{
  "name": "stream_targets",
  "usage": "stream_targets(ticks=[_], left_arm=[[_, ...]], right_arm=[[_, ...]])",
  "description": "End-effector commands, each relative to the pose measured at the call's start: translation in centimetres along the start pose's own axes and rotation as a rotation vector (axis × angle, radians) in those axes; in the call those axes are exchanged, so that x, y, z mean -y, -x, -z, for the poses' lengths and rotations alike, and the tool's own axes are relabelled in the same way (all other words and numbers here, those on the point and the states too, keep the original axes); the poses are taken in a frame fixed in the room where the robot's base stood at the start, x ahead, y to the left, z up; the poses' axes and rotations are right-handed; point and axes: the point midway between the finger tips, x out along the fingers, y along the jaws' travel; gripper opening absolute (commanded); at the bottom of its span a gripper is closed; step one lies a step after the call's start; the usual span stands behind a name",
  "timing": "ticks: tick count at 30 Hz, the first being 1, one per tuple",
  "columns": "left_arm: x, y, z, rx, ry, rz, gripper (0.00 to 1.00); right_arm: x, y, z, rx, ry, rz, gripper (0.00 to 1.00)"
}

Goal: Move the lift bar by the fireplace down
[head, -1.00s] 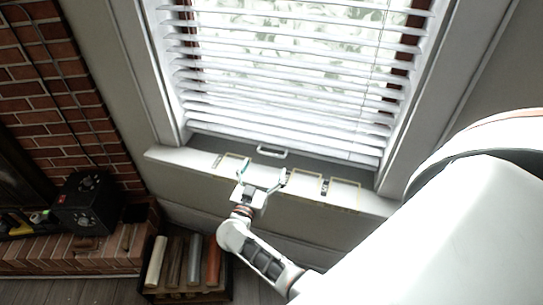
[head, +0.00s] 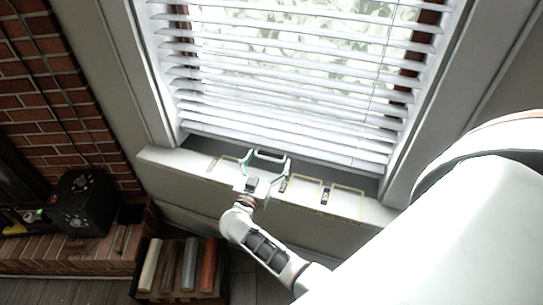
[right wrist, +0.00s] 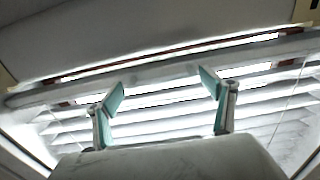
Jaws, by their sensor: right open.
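The lift bar (head: 268,153) is a thin pale handle at the lower edge of the white blind (head: 290,90), over the window sill. My right gripper (head: 268,159) is open, its two fingers spread at either side of the bar. I cannot tell whether they touch it. In the right wrist view the open fingers (right wrist: 163,82) stand in front of the blind's grey bottom rail (right wrist: 60,91), with slats behind; the handle itself is not clear there. My left gripper is not in view.
A black box (head: 80,203) stands on the brick hearth (head: 60,255) at left. A crate of rolls (head: 185,268) sits on the floor below the sill.

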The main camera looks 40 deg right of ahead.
Motion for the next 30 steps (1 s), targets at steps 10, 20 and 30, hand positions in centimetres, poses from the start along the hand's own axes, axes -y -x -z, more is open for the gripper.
stream_targets(ticks=[10,20,30], left_arm=[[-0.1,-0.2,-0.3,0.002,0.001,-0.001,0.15],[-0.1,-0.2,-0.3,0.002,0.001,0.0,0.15],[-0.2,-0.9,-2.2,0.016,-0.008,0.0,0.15]], right_arm=[[0.1,-0.1,0.0,0.001,-0.001,0.0,0.82],[0.1,-0.1,0.0,0.001,-0.001,-0.001,0.38],[0.0,-0.1,-4.8,0.005,0.001,-0.003,0.38]])
